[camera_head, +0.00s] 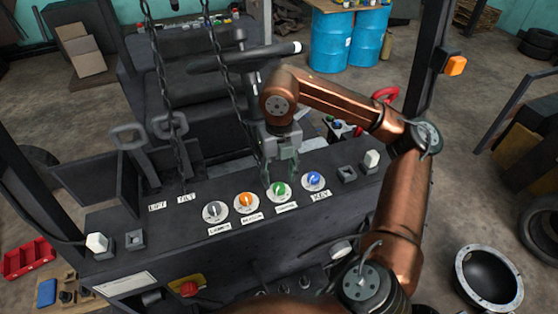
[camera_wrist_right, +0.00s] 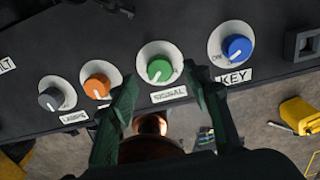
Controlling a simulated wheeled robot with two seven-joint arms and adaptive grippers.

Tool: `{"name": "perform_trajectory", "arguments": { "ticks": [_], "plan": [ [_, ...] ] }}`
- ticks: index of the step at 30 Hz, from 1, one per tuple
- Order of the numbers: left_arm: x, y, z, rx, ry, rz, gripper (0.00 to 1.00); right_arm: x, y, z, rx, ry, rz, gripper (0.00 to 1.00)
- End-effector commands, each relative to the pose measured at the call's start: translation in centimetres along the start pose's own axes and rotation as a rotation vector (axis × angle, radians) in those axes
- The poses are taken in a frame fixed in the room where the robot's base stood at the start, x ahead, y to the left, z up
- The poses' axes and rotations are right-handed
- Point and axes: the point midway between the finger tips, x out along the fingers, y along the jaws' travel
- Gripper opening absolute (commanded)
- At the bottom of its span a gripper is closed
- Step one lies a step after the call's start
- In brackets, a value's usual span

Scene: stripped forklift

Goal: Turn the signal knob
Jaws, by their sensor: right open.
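The signal knob is the green knob (camera_head: 279,189) on a white round dial, third from the left in a row on the dark panel. In the right wrist view the green knob (camera_wrist_right: 159,70) sits above a plate that reads SIGNAL (camera_wrist_right: 169,94). My right gripper (camera_head: 279,178) is open, fingers pointing down at the panel close to the green knob. In the right wrist view its two green fingers (camera_wrist_right: 160,88) stand apart, with the knob showing between and just beyond the tips. I cannot tell if they touch it. My left gripper is not in view.
On the same panel are a grey knob (camera_head: 215,212), an orange knob (camera_head: 246,202) and a blue KEY knob (camera_head: 314,180). Chains (camera_head: 164,90) hang behind the panel's left part. A steering wheel (camera_head: 245,58) is behind my right gripper. Blue barrels (camera_head: 331,40) stand at the back.

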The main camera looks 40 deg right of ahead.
Motion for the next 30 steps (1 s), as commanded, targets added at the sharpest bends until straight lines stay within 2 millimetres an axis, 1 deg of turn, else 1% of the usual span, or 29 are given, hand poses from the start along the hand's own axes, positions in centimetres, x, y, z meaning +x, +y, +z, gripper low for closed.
{"name": "perform_trajectory", "arguments": {
  "ticks": [1, 3, 6, 9, 12, 18, 30],
  "plan": [
    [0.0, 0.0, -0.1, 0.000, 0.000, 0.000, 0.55, -1.3, 0.1, 0.1, 0.000, -0.005, 0.003, 0.45],
    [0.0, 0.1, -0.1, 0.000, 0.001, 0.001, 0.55, -3.0, 0.1, 0.1, -0.001, -0.005, 0.004, 0.45],
    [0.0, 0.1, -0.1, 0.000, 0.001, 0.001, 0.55, -4.9, 0.1, 0.1, 0.000, -0.004, 0.001, 0.45],
    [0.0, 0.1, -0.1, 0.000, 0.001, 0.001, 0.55, -6.5, 0.0, 0.1, 0.001, -0.004, 0.001, 0.45],
    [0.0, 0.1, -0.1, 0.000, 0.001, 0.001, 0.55, -7.4, 0.0, 0.1, 0.001, -0.003, -0.002, 0.45],
    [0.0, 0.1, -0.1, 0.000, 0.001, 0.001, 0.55, -8.6, 0.0, 0.0, 0.001, -0.001, -0.001, 0.45],
    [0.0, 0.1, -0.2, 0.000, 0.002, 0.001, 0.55, -8.9, 0.0, 0.0, 0.001, 0.000, 0.000, 0.45]
  ]
}}
